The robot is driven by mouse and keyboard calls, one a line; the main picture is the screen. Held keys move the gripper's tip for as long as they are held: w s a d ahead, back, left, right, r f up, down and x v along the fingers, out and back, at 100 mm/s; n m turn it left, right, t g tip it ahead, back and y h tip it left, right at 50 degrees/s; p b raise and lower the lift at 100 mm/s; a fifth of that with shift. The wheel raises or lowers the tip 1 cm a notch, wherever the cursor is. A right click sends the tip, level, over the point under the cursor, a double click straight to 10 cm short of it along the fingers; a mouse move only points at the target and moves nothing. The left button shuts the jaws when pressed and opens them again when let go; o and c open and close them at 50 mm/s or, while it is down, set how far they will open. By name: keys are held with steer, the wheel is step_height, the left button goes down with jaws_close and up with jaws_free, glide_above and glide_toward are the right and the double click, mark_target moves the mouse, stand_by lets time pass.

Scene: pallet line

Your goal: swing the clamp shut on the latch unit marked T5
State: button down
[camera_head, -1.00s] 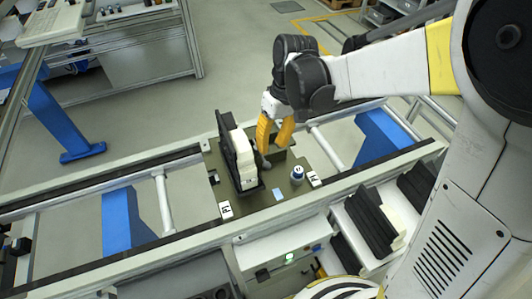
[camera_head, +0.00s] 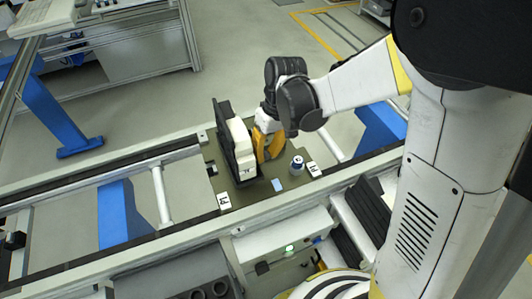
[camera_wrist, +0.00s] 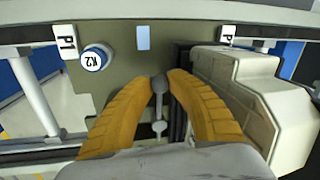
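The latch unit appears to be the dark upright plate with a cream block (camera_head: 241,148) on the olive pallet (camera_head: 207,160); the block also shows in the wrist view (camera_wrist: 255,95). I cannot read a T5 mark in any frame. My gripper (camera_head: 264,157) points down just right of the block. In the wrist view its yellow fingertips (camera_wrist: 163,76) lie close on both sides of a dark round knob (camera_wrist: 160,84) on a thin stem, which looks like the clamp handle. I cannot tell whether the fingers press on it.
A blue-and-white cap marked K2 (camera_wrist: 95,57) stands on the pallet, beside a tag marked P1 (camera_wrist: 66,42). A pale blue patch (camera_wrist: 143,37) lies between the cap and the block. Conveyor rails (camera_head: 130,163) run on both sides. More dark parts (camera_head: 369,208) sit at front right.

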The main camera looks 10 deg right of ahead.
steer(key=d+n, duration=0.1)
steer(key=n, duration=0.1)
steer(key=w+d+n+b, duration=0.1)
steer(key=n, duration=0.1)
steer(key=shift+w+d+g+h, duration=0.15)
steer(key=shift+d+g+h, duration=0.05)
steer(key=shift+g+h, duration=0.1)
steer(key=w+d+n, duration=0.1)
steer(key=n, duration=0.1)
steer(key=w+d+n, duration=0.1)
steer(key=n, duration=0.1)
steer(key=shift+w+n+h+b, duration=0.1)
steer(key=shift+n+h+b, duration=0.2)
steer(key=w+n, duration=0.1)
steer(key=n, duration=0.1)
steer(key=w+d+n+h, duration=0.1)
steer(key=w+n, duration=0.1)
steer(key=shift+n+g, duration=0.3)
steer(key=shift+w+a+n+h+b, duration=0.1)
steer(key=shift+w+n+h+b, duration=0.1)
steer(key=shift+w+n, duration=0.8)
steer(key=shift+w+a+n+h+b, duration=0.15)
steer(key=shift+w+n, duration=0.4)
steer(key=shift+n, duration=0.85)
steer(key=c, duration=1.5)
jaws_free()
